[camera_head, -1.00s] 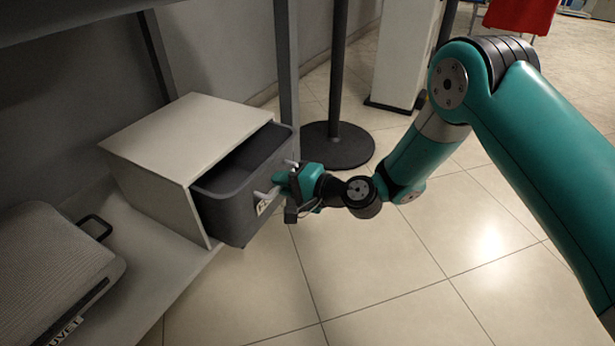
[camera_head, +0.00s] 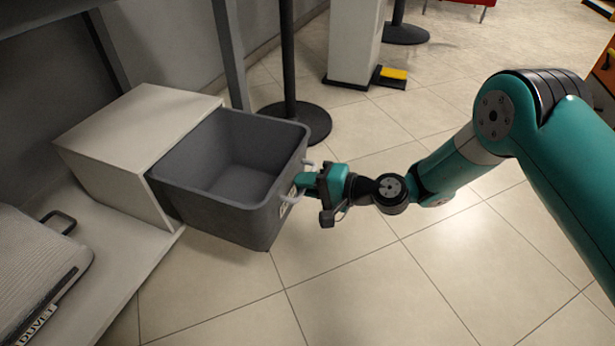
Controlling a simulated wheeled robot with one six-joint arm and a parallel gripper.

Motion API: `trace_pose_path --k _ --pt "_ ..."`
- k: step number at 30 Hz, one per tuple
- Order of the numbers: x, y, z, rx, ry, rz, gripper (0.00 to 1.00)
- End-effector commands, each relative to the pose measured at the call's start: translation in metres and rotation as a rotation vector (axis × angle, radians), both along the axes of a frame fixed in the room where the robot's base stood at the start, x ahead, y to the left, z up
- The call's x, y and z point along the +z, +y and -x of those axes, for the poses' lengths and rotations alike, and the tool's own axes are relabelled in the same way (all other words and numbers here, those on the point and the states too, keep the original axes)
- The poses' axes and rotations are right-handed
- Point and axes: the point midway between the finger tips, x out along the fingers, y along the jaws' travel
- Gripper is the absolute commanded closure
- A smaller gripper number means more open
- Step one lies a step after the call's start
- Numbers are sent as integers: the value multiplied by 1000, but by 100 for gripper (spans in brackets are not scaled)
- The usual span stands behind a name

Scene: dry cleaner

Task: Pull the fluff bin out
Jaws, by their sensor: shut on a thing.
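The fluff bin (camera_head: 225,210) is a dark grey, open-topped tub. It sticks far out of the pale box housing (camera_head: 135,135) on the low shelf, and its inside looks empty. Its left end meets the housing's opening, and its right part hangs past the shelf edge above the floor. A pale handle (camera_head: 291,197) is on its right end, beside a partly hidden white label. My gripper (camera_head: 307,180) is shut on this handle. The fingers cover part of the handle.
A grey shelf (camera_head: 110,250) carries the housing and a grey textured case (camera_head: 38,260) marked "DUVET". A post with a round black base (camera_head: 312,122) stands close behind the bin. A white pillar (camera_head: 355,45) is farther back. The tiled floor at front right is clear.

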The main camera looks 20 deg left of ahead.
Motion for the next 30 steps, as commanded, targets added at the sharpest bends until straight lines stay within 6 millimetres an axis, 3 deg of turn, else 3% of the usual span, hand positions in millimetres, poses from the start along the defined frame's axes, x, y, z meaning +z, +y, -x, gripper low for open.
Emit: trace_pose_path --k 8,9,11,24,30 --pt "-1 3 5 13 6 0 100" --pt "-1 3 5 14 6 0 78" --pt "-1 3 4 12 6 0 65" --pt "0 1 2 5 2 1 64" --pt "8 -21 3 2 7 2 64"
